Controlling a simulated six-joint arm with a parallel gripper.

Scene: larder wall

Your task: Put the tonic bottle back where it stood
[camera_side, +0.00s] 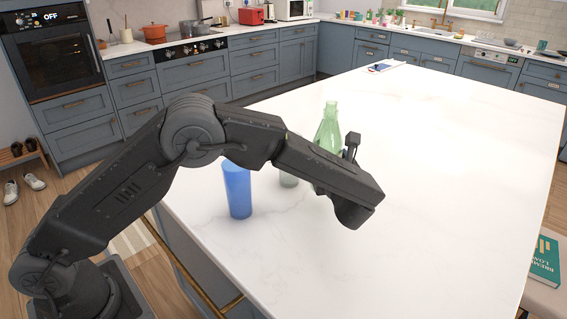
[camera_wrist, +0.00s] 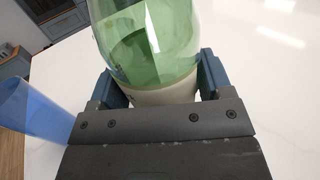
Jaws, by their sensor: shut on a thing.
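A clear green bottle, the only bottle in view and so the tonic bottle (camera_side: 328,128), stands upright over the white worktop, its lower part hidden behind my arm in the side view. In the wrist view the bottle (camera_wrist: 150,35) fills the top middle, with a pale band low down between the fingers. My gripper (camera_wrist: 162,85) has a blue-grey finger on each side of it and is shut on it. Whether the bottle's base touches the worktop cannot be told.
A blue tumbler (camera_side: 238,190) stands left of the bottle near the worktop's edge; it also shows in the wrist view (camera_wrist: 30,105). A grey object (camera_side: 289,179) is half hidden behind my arm. The white worktop (camera_side: 450,150) is clear to the right.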

